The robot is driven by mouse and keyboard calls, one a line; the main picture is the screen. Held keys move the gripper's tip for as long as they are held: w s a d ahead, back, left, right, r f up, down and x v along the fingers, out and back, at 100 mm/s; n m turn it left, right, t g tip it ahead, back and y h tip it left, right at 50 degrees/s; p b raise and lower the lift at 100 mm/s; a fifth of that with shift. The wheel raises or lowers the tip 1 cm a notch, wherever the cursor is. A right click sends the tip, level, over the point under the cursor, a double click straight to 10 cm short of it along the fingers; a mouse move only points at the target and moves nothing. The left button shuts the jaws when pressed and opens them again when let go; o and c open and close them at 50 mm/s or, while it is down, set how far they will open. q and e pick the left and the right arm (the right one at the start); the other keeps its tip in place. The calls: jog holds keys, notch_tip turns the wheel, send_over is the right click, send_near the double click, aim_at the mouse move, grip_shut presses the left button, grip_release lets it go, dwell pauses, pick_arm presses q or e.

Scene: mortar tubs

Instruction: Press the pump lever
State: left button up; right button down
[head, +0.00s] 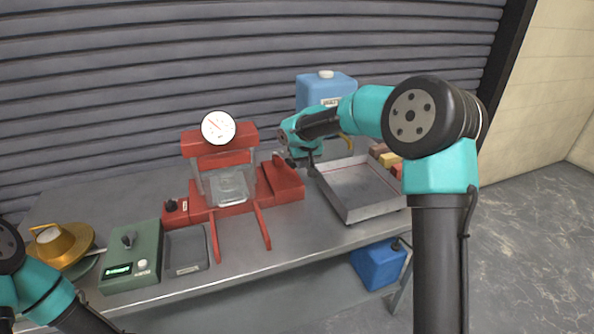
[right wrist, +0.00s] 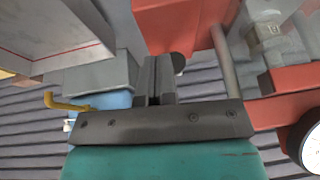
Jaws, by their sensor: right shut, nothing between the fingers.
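The red press (head: 222,208) stands on the bench with a white dial gauge (head: 218,128) on top. A red pump block (head: 284,184) sits at its right side; it also shows in the right wrist view (right wrist: 182,25). A dark round knob (right wrist: 178,64), apparently the pump lever's end, shows just beyond my right fingertips; most of the lever is hidden. My right gripper (head: 311,160) is shut and empty, above the pump block's right end; its fingers (right wrist: 152,62) point at the block. I cannot tell whether they touch the knob. My left gripper is out of view.
A grey tray (head: 360,210) lies right of the pump. A blue container (head: 312,92) with a yellow spout (head: 346,143) stands behind. A green box (head: 130,265), a dark scale-like plate (head: 186,248) and a gold dish (head: 72,240) are at the left.

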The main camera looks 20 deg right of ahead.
jog(key=s+v, duration=0.1)
jog(key=v, duration=0.5)
jog(key=shift+f, duration=0.2)
jog(key=shift+d, duration=0.1)
dwell(1.0)
